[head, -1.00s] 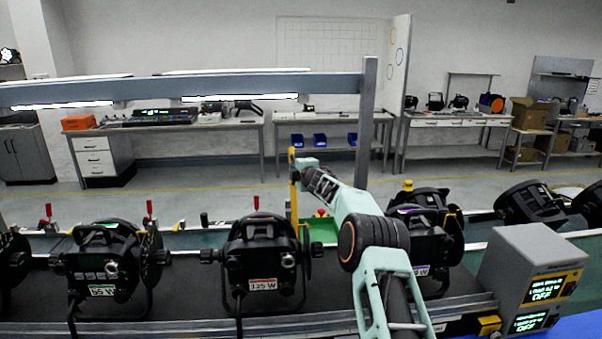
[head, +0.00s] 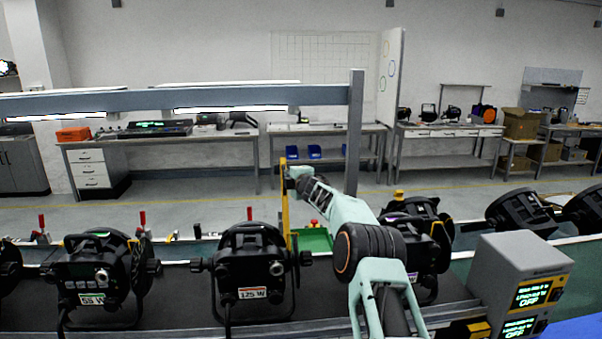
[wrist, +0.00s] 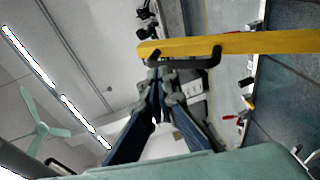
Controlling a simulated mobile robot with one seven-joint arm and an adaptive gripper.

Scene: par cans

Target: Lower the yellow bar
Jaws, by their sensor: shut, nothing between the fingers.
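The yellow bar (head: 284,207) stands upright behind the row of lamps in the head view, left of the grey post. In the wrist view the yellow bar (wrist: 262,42) runs from the centre to the right edge, with a dark handle (wrist: 205,62) along one side. My gripper (head: 294,173) is at the upper end of the bar, on its right side. In the wrist view my gripper (wrist: 164,73) is shut and empty, its tips at the handle's end near the bar's tip. I cannot tell whether they touch the handle.
Black lamps, including the 125 W lamp (head: 252,262) and the 55 W lamp (head: 90,272), stand on the dark bench in front of the bar. A green tray (head: 316,239) lies by its foot. A grey post (head: 354,135) rises to its right. A grey control box (head: 519,280) sits at right.

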